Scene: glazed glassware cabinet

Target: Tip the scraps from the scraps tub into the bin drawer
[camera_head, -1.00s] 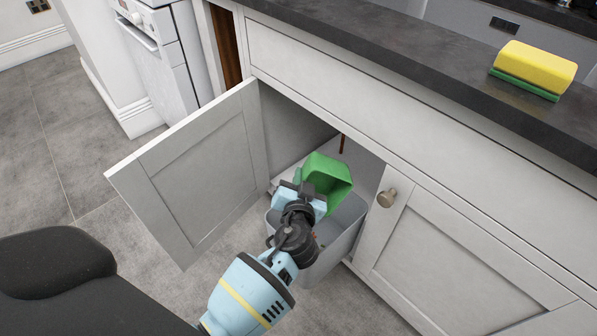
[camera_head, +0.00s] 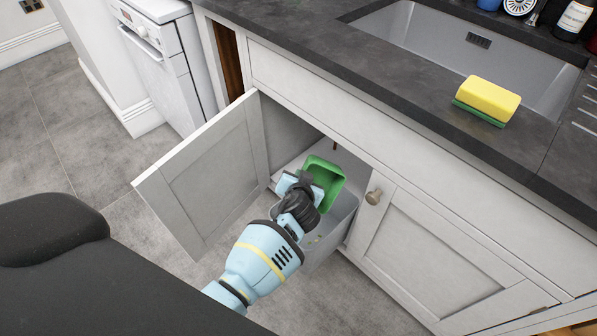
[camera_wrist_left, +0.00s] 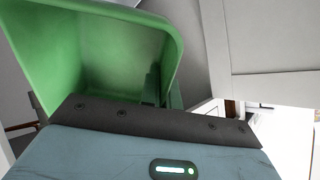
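The green scraps tub (camera_head: 328,176) is tilted above the grey bin (camera_head: 342,222) in the open cabinet. My left gripper (camera_head: 306,182) is shut on the tub at its near left side. In the left wrist view the tub (camera_wrist_left: 110,50) fills the upper left, its green inside partly showing with no scraps visible there. The bin stands in the opening below the tub; small pale bits seem to show inside it, too small to tell clearly. My arm hides part of the bin. My right gripper is not in view.
A white cabinet door (camera_head: 205,180) stands open left of the bin. A closed door with a round knob (camera_head: 374,197) is on the right. The dark worktop (camera_head: 400,95) overhangs above, with a yellow and green sponge (camera_head: 487,99) and a sink (camera_head: 450,50).

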